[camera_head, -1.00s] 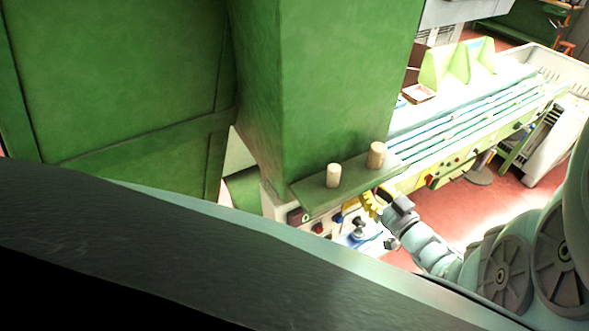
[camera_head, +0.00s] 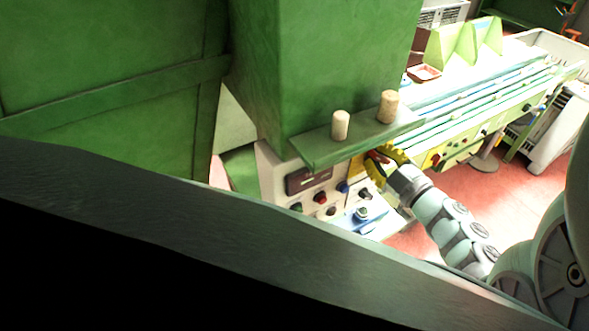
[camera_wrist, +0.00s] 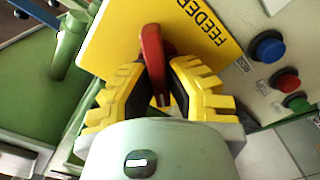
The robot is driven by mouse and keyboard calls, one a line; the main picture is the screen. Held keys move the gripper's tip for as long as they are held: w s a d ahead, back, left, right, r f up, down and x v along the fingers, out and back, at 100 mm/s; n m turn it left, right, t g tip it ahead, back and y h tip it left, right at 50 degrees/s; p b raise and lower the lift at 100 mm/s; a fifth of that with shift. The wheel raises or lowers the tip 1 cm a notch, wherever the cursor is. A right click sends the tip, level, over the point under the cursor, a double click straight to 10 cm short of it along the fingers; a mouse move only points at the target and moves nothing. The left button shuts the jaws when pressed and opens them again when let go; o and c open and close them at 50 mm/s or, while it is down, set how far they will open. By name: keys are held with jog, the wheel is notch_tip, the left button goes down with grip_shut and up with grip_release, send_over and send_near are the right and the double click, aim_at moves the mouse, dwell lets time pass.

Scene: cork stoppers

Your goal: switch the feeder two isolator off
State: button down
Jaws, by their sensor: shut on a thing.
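The isolator's red handle (camera_wrist: 152,55) stands on a yellow plate (camera_wrist: 205,42) in the wrist view. The plate reads "FEEDER"; the rest of its lettering is out of view or hidden. My gripper (camera_wrist: 161,82) has its yellow, ridged fingers shut on the lower part of the handle, one on each side. The handle's tip shows between the dark finger pads. In the head view, my gripper (camera_head: 377,170) is at the right side of the control panel, under the green ledge. There the yellow plate (camera_head: 356,167) is mostly hidden by the fingers and ledge.
Blue (camera_wrist: 268,47), red (camera_wrist: 287,81) and green (camera_wrist: 296,101) buttons sit beside the plate. Two corks (camera_head: 340,125) stand on the green ledge (camera_head: 330,148) just above my gripper. A conveyor bench (camera_head: 480,110) extends to the right. Red floor lies open below it.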

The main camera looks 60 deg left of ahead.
jog(key=n+b, duration=0.3)
jog(key=b, duration=0.1)
jog(key=f+n+b, duration=0.1)
jog(key=n+b, duration=0.2)
jog(key=b, duration=0.2)
jog(key=shift+s+f, duration=0.1)
jog(key=shift+s, duration=0.1)
jog(key=shift+n+b, duration=0.9)
jog(key=shift+b, duration=0.35)
jog(key=shift+r+n, duration=0.25)
jog(key=shift+n, duration=0.05)
jog(key=c, duration=1)
grip_release()
jog(key=shift+w+d, duration=0.1)
jog(key=shift+s+d, duration=0.15)
jog(key=shift+d, duration=1.8)
jog(key=shift+s+d, duration=0.2)
jog(key=shift+d, duration=1.75)
jog(key=shift+s+d, duration=0.15)
jog(key=shift+d, duration=1.8)
